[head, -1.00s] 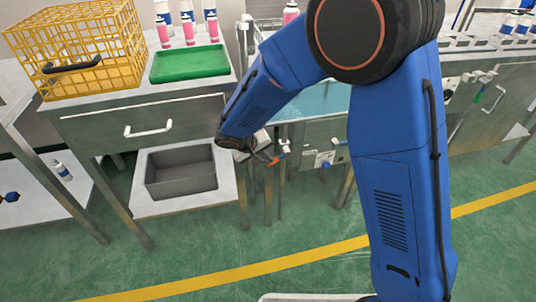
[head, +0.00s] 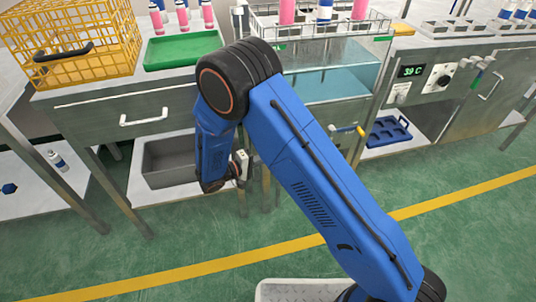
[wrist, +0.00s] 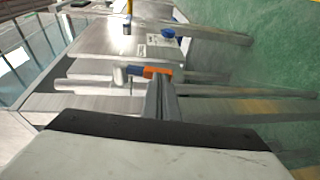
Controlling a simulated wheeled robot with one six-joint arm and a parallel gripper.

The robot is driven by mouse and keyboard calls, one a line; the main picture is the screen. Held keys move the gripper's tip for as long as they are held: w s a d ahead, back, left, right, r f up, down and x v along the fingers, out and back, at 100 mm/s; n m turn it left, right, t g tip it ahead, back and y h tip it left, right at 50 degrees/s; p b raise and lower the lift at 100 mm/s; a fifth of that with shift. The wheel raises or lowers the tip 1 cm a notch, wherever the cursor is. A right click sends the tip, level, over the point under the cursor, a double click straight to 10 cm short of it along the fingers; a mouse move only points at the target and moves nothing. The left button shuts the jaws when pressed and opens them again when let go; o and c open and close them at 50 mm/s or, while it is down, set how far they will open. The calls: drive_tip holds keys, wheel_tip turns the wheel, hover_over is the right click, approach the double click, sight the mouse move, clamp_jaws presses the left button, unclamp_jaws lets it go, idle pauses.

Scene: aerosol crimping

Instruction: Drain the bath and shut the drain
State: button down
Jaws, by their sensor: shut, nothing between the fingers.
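The water bath (head: 330,85) stands behind my arm in the head view. Pale blue water shows in it. In the wrist view my gripper (wrist: 161,88) is shut and empty. Its fingertips are close to an orange lever (wrist: 152,72) with a blue end, on a short metal pipe stub on the bath's front. I cannot tell whether they touch. My arm hides this lever in the head view. A blue knob (wrist: 168,33) sits beyond it by a label. A yellow-handled valve (head: 360,131) is farther right on the front.
A wire basket (head: 345,27) with cans sits above the bath. A grey bin (head: 167,161) stands on the low shelf at left. A green tray (head: 183,50) and yellow cage (head: 75,45) are on the left counter. The green floor in front is clear.

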drive_tip(key=shift+w+d+f, duration=0.2)
drive_tip(key=shift+d+f, duration=0.2)
drive_tip(key=shift+d, duration=0.25)
drive_tip(key=shift+f, duration=0.1)
idle(0.3)
drive_tip(key=w+a+f+v, duration=0.1)
drive_tip(key=v, duration=1.3)
drive_tip(key=shift+f, duration=0.3)
drive_tip(key=shift+d, duration=0.1)
